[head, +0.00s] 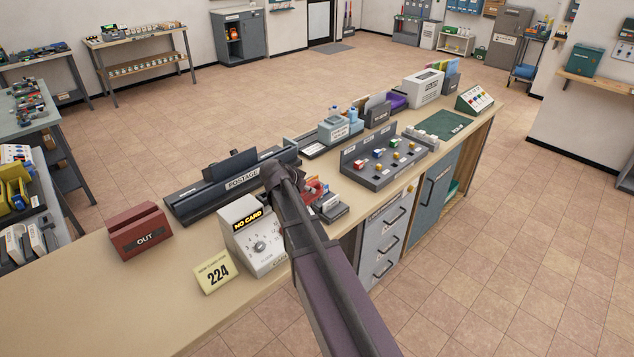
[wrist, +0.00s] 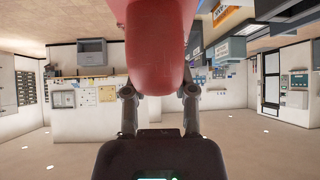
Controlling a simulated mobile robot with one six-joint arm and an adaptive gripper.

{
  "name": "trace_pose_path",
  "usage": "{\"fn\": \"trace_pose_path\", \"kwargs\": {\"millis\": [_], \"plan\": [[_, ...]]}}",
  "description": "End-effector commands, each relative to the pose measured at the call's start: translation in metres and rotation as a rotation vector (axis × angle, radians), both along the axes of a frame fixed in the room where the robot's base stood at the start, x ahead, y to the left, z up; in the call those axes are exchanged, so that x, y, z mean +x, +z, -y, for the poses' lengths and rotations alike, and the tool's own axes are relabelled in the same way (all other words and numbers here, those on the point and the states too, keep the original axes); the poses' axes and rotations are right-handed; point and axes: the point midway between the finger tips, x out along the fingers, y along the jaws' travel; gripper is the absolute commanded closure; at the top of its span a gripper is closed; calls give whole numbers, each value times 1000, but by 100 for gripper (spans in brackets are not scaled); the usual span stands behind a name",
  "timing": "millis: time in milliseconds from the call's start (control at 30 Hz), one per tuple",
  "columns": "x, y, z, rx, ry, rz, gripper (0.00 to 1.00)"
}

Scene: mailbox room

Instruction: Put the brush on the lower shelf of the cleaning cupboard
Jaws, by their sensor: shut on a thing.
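In the wrist view my gripper (wrist: 160,98) is shut on a smooth, rounded red thing (wrist: 157,45) that runs out of the top of the picture. It may be the brush, but no bristles show. In the head view my arm reaches over the counter and hides its own fingers. A blue-grey cupboard door (head: 435,197) with a handle is in the counter front, shut, its label too small to read. A grey cupboard (head: 240,38) with an open front and an orange thing inside stands at the back wall. I cannot tell which is the cleaning cupboard.
The counter (head: 110,290) holds a red OUT tray (head: 140,232), a NO CARD box (head: 250,235), a 224 sign (head: 214,274) and a POSTAGE unit (head: 235,180). Drawers (head: 383,240) sit left of the blue-grey door. The tiled floor (head: 500,250) right of the counter is clear.

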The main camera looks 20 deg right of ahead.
Motion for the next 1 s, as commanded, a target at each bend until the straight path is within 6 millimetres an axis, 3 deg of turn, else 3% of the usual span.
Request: {"fn": "trace_pose_path", "kwargs": {"millis": [367, 700, 1000], "plan": [[-42, -18, -57, 0, 72, 0, 100], [-109, -42, -129, 0, 180, 1, 100], [-135, -50, -154, 1, 224, 0, 100]]}}
